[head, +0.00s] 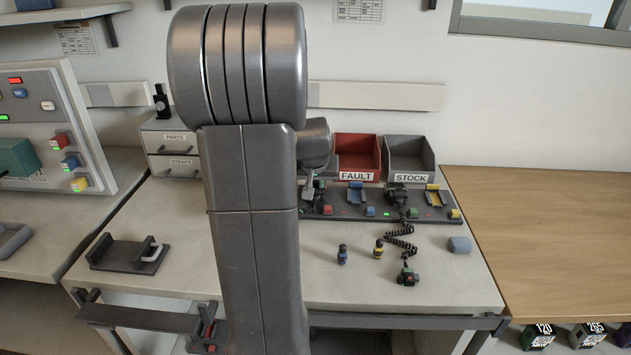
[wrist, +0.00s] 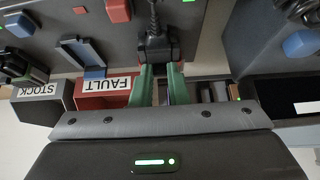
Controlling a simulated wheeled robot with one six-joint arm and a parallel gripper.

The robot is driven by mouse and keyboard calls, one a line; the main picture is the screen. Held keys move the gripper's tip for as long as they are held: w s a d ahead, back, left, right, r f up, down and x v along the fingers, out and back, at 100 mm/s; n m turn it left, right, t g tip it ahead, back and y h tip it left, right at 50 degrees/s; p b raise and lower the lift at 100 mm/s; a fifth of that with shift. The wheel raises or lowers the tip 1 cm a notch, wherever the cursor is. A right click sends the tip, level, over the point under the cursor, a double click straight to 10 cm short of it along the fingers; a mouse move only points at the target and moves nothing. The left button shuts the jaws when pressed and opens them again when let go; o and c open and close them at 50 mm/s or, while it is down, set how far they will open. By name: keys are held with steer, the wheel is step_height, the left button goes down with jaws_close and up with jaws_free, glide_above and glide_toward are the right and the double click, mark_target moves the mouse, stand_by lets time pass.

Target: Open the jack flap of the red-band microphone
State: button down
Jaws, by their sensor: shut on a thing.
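My gripper (wrist: 158,72) shows in the wrist view with its two green fingers closed on a black microphone-like body (wrist: 155,46) with a dark cord. A small reddish trace shows at this body's edge; I cannot make out a band or a jack flap. In the head view my gripper (head: 309,186) is at the left part of the charging rack (head: 340,211), mostly hidden behind my arm. Another black handset (head: 408,277) with a coiled cord lies on the table at the front right; its band colour is unclear.
A red FAULT bin (head: 357,147) and a grey STOCK bin (head: 409,150) stand behind the rack. A blue-banded piece (head: 342,255) and a yellow-banded piece (head: 379,249) stand on the table. A grey-blue block (head: 459,244) lies at right. A dark cradle (head: 128,254) sits at left.

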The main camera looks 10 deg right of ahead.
stand_by(0.3)
steer(key=c, duration=1.4)
jaws_free()
steer(key=p+v, duration=0.1)
steer(key=v, duration=1.2)
steer(key=shift+s+r+p, duration=0.15)
steer(key=shift+r+p, duration=0.15)
